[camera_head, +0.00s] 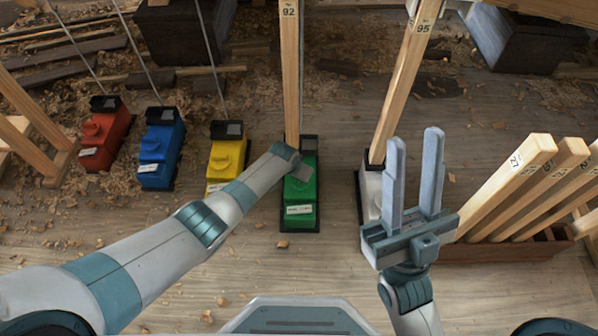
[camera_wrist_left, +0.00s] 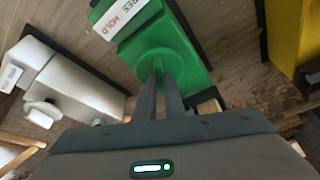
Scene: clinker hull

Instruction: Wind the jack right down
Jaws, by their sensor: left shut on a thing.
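A green jack (camera_head: 300,205) stands on the floor at the centre, with a wooden post (camera_head: 290,70) marked 92 rising from its far end. In the left wrist view the green jack (camera_wrist_left: 185,45) shows a round green knob (camera_wrist_left: 160,62) and a white label reading FREE and HOLD. My left gripper (camera_head: 300,176) reaches over the jack, and in the left wrist view its fingers (camera_wrist_left: 160,88) are close together, shut on the knob. My left wrist hides part of the jack in the head view. My right gripper (camera_head: 414,150) is open and empty, its fingers pointing away beside the white jack.
A white jack (camera_head: 370,190) bears a post (camera_head: 408,75) marked 95. Yellow (camera_head: 226,165), blue (camera_head: 160,155) and red (camera_head: 103,140) jacks stand left with thin rods. Several timbers lean in a brown rack (camera_head: 510,250) at right. Shavings litter the floor; the front floor is mostly clear.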

